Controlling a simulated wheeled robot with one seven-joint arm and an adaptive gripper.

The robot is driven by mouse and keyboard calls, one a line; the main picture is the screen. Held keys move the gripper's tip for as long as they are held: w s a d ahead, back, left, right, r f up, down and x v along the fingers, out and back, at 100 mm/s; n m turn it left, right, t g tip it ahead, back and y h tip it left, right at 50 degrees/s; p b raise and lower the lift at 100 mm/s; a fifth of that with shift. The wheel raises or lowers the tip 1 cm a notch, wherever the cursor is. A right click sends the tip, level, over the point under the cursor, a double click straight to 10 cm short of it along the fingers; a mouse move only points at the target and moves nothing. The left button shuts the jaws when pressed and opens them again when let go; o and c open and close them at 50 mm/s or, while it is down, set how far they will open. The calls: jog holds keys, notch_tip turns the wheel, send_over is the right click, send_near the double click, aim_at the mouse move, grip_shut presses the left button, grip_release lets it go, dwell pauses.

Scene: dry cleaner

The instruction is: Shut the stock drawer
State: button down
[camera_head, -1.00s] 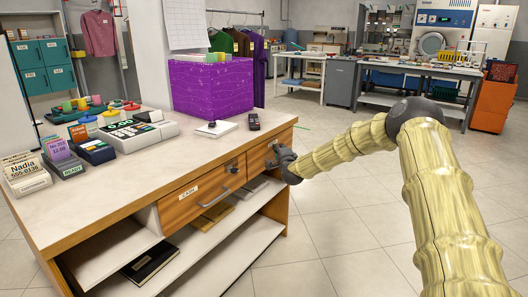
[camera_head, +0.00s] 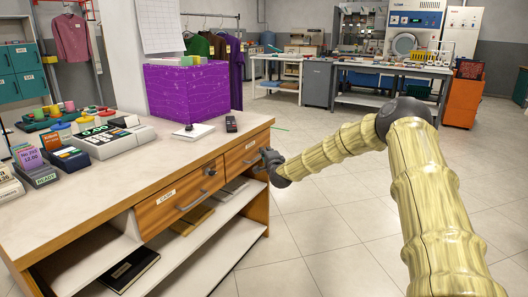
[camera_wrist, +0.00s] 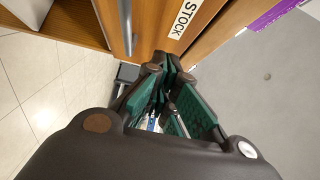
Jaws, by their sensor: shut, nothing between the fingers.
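The stock drawer (camera_head: 240,157) is the right-hand wooden drawer under the counter top, beside the cash drawer (camera_head: 180,200). In the wrist view its front (camera_wrist: 172,45) bears a white STOCK label (camera_wrist: 184,18), with a metal bar handle (camera_wrist: 127,22) to the left. In the head view the front looks close to flush with the counter; I cannot tell whether a small gap remains. My gripper (camera_head: 265,158) is at the right end of this front. In the wrist view its green-padded fingers (camera_wrist: 165,65) are shut and empty, at or very near the front; contact is unclear.
An open shelf (camera_head: 190,255) lies below the drawers. The tiled floor (camera_head: 330,235) to the right is clear.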

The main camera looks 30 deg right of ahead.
jog(key=p+v, duration=0.2)
jog(key=v, duration=0.7)
jog(key=s+a+f+n+g+y, duration=0.35)
jog(key=s+a+f, duration=0.35)
jog(key=a+f, duration=0.45)
jog(key=s+a+f+n+g+y, duration=0.2)
jog(key=s+a+f+n, duration=0.35)
jog(key=a+f, duration=0.55)
jog(key=s+a+f+n+g, duration=0.25)
jog(key=s+f, duration=0.25)
jog(key=s, duration=0.5)
jog(key=s+a+f+n+g, duration=0.2)
jog(key=s+a+f, duration=0.3)
jog(key=s, duration=0.4)
jog(key=s+a+f+n+g, duration=0.25)
jog(key=s+f, duration=0.35)
jog(key=s, duration=0.4)
jog(key=s+d+n+g, duration=0.2)
jog(key=s+n+g, duration=0.3)
jog(key=s, duration=1.6)
notch_tip(320, 180, up, 25)
jog(key=p, duration=2.6)
jog(key=shift+w+a, duration=0.2)
jog(key=shift+w, duration=0.05)
jog(key=shift+h, duration=0.25)
